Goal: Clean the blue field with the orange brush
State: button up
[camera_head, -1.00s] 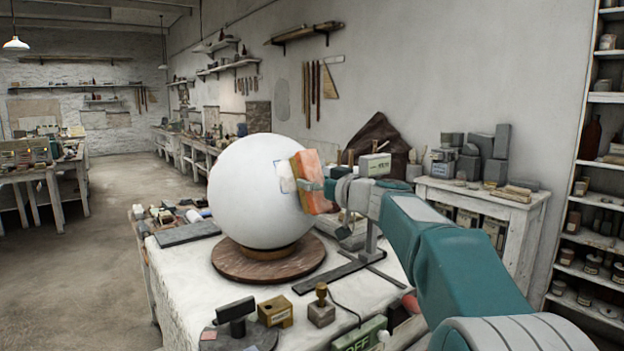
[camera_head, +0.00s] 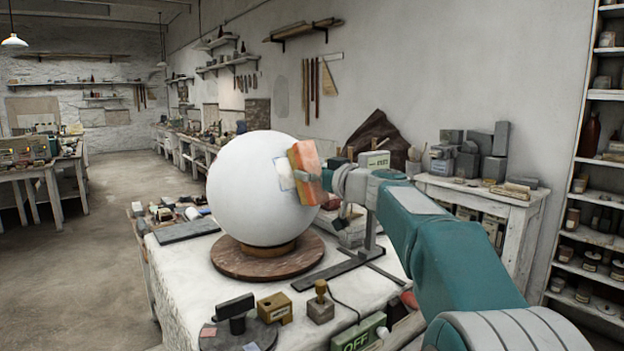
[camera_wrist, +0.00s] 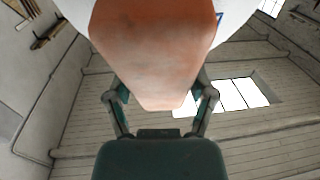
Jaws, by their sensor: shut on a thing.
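A large white plaster sphere (camera_head: 250,195) stands on a round brown wooden base (camera_head: 268,262) on the table. The blue field (camera_head: 283,176) is a small blue-outlined patch on the sphere's right side, partly hidden by the brush. The orange brush (camera_head: 304,172) is held upright against or very close to the sphere, at the right edge of this patch; I cannot tell if it touches. My gripper (camera_head: 322,178) is shut on the brush from the right. In the wrist view the brush (camera_wrist: 155,45) fills the upper middle between my fingers, and a bit of blue line shows beside it.
The white-covered table (camera_head: 190,285) also holds a grey slab (camera_head: 187,231), a small wooden box (camera_head: 274,308), a stamp-like block (camera_head: 320,305) and a green OFF box (camera_head: 360,334). A side table (camera_head: 480,190) with grey blocks stands at right.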

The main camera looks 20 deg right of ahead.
jog(key=shift+w+a+r, duration=0.15)
jog(key=shift+w+r, duration=0.05)
jog(key=shift+r, duration=0.3)
jog(key=shift+w+a+r, duration=0.1)
jog(key=shift+w+r, duration=0.1)
jog(key=shift+r, duration=0.25)
jog(key=shift+f, duration=0.1)
jog(key=shift+s+d+f, duration=0.15)
jog(key=shift+s+f, duration=0.1)
jog(key=shift+f, duration=0.4)
jog(key=shift+s+d+f, duration=0.2)
jog(key=shift+s+f, duration=0.05)
jog(key=shift+f, duration=0.4)
jog(key=shift+s+d+f, duration=0.15)
jog(key=shift+s+f, duration=0.1)
jog(key=shift+f, duration=0.4)
jog(key=shift+w+a+r, duration=0.15)
jog(key=shift+w+r, duration=0.1)
jog(key=shift+r, duration=0.45)
jog(key=shift+w+a+r, duration=0.15)
jog(key=shift+w+r, duration=0.1)
jog(key=shift+r, duration=0.4)
jog(key=shift+w+a+r, duration=0.15)
jog(key=shift+w+r, duration=0.1)
jog(key=shift+r, duration=0.45)
jog(key=shift+s+d+f, duration=0.5)
jog(key=shift+s+f, duration=0.3)
jog(key=shift+s, duration=0.1)
